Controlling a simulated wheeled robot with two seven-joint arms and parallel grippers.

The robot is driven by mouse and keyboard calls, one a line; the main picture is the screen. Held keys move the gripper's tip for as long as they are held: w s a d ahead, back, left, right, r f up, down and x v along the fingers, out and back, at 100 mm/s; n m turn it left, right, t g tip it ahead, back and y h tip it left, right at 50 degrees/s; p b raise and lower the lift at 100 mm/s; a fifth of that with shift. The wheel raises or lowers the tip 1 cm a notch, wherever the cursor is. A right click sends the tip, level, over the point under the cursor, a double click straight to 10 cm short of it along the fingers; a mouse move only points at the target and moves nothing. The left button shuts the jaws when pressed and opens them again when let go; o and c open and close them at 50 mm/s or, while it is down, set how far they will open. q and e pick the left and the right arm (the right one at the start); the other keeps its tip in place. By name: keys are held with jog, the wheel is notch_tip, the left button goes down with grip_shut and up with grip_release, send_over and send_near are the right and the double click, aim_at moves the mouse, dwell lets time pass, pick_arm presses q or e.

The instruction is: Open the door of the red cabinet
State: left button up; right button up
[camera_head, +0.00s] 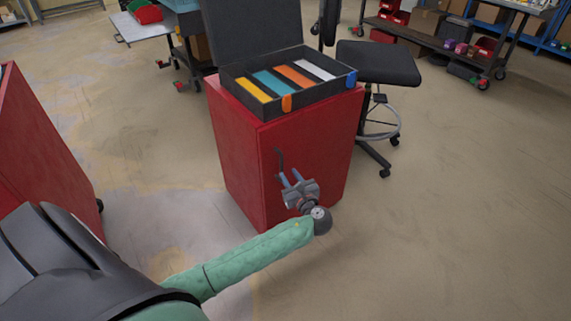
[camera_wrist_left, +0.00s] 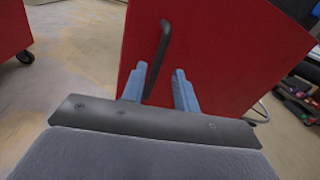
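The red cabinet (camera_head: 240,155) stands in the middle of the head view, its door looking shut. Its dark bar handle (camera_head: 280,160) is on the front face, near that face's left edge. In the left wrist view the handle (camera_wrist_left: 158,58) runs up and down on the red door (camera_wrist_left: 215,50). My left gripper (camera_head: 290,177) is in front of the door at the handle's lower end. Its two blue fingers (camera_wrist_left: 160,88) are apart, and the handle's lower end shows between them, close to the left finger. Whether they touch it I cannot tell. My right gripper is not in view.
An open black case (camera_head: 262,107) with coloured boxes sits on the cabinet. A black stool (camera_head: 378,64) stands behind it to the right. Another red cabinet (camera_head: 35,150) is at the left. The floor (camera_head: 450,220) to the right is clear.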

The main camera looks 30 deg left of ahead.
aim_at(282, 164)
pick_arm(q)
jog(key=shift+m, duration=0.5)
jog(key=x, duration=0.7)
jog(key=shift+w+a, duration=0.2)
jog(key=shift+a, duration=0.15)
grip_shut()
